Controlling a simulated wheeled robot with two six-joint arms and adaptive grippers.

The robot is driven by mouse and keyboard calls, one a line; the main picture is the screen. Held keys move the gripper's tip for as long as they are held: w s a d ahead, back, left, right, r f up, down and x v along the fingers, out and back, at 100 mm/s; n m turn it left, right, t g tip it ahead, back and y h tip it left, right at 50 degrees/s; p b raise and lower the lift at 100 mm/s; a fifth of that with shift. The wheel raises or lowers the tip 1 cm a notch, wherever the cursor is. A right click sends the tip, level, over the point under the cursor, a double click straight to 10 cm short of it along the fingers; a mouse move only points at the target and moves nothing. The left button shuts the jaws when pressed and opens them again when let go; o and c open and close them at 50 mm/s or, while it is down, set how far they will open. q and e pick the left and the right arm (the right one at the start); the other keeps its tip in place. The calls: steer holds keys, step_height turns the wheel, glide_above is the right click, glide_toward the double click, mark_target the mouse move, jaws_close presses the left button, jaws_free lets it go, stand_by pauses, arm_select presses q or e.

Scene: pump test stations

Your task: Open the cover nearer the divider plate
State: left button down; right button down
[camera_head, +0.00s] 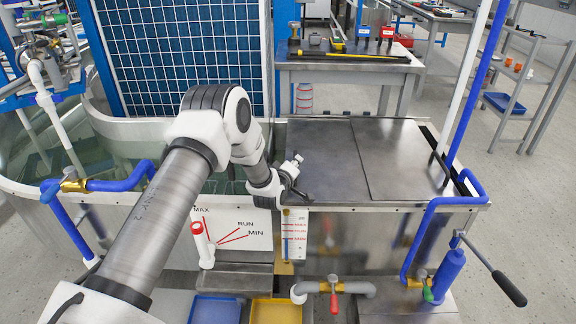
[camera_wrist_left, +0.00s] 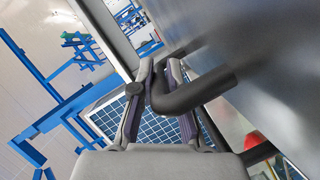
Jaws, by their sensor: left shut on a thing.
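Two flat grey metal covers lie side by side on the tank at the right in the head view: the left cover (camera_head: 325,150) and the right cover (camera_head: 400,150), with a thin seam between them. Both look closed. The left cover is next to the open water basin; I cannot clearly make out the divider plate. My left gripper (camera_head: 295,182) is at the left cover's front left corner. In the left wrist view my left gripper (camera_wrist_left: 160,72) is shut on a dark bent bar handle (camera_wrist_left: 205,88), beside a grey metal surface (camera_wrist_left: 265,65). My right gripper is not in view.
A blue grid panel (camera_head: 185,55) stands behind the basin (camera_head: 130,155). Blue pipes (camera_head: 425,225) and a crank lever (camera_head: 490,265) stand at the right end of the tank. A workbench (camera_head: 345,65) with tools is behind. Blue and yellow bins (camera_head: 275,312) sit below.

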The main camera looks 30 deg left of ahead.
mark_target(340, 175)
arm_select(q)
steer(key=w+d+b, duration=0.1)
steer(key=w+d, duration=0.1)
steer(key=d, duration=0.1)
steer(key=w+d+b, duration=0.1)
steer(key=w+d, duration=0.1)
steer(key=d, duration=0.2)
steer(key=w+d+b, duration=0.1)
steer(key=w+d, duration=0.2)
steer(key=d, duration=0.1)
steer(key=shift+d, duration=0.2)
steer(key=shift+w+d+r, duration=0.1)
steer(key=shift+w+d, duration=0.2)
steer(key=shift+d, duration=0.15)
steer(key=c, duration=1.2)
jaws_free()
steer(key=v, duration=1.2)
steer(key=shift+a+r, duration=0.1)
